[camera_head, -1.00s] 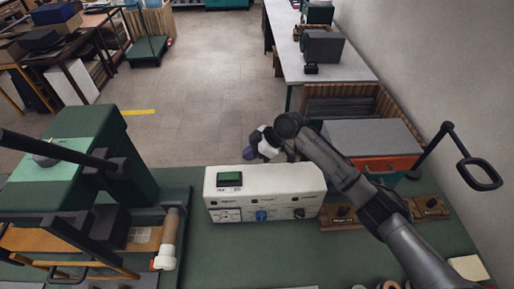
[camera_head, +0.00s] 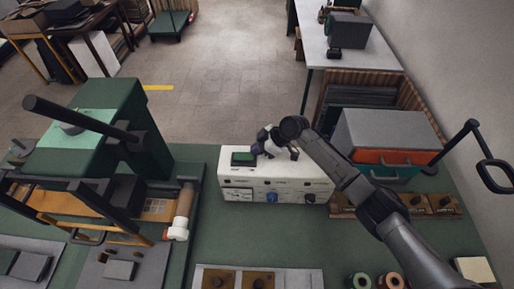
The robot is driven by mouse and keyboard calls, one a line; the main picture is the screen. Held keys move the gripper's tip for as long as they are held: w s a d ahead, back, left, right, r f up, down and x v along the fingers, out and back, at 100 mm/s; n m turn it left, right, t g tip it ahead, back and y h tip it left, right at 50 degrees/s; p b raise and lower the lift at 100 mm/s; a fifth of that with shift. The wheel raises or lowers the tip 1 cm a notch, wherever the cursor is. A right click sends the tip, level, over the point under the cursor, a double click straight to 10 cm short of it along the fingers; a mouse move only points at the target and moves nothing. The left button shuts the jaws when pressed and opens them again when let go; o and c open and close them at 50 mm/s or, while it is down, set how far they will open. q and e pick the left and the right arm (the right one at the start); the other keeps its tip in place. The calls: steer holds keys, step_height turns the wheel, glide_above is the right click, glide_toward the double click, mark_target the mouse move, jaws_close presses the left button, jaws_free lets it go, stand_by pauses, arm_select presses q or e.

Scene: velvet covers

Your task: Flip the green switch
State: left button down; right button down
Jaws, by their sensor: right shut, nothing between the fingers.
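The green switch (camera_head: 243,158) sits in a dark frame on the top left of a white control box (camera_head: 308,186). The box stands on the green work table and has a blue knob and a dark knob on its front. My right gripper (camera_head: 258,148) is shut and empty, just right of the switch and over the box top. Its fingertips are close to the switch; I cannot tell whether they touch it. The arm hides part of the area behind the box. My left gripper is not in view.
A green machine (camera_head: 115,120) with black bars stands left of the box. A grey and orange case (camera_head: 390,135) is at the right, behind wooden blocks with knobs (camera_head: 430,204). A grey plate with wooden pieces (camera_head: 310,280) lies in front. The green table between is clear.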

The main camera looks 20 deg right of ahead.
steer(key=shift+d+f+y+b, duration=0.1)
steer(key=shift+f+y+b, duration=0.2)
steer(key=shift+f+b, duration=0.6)
steer(key=shift+r, duration=0.6)
steer(key=shift+r+p, duration=0.3)
steer(key=shift+r, duration=0.4)
steer(key=shift+r+p, duration=0.1)
steer(key=shift+p, duration=0.2)
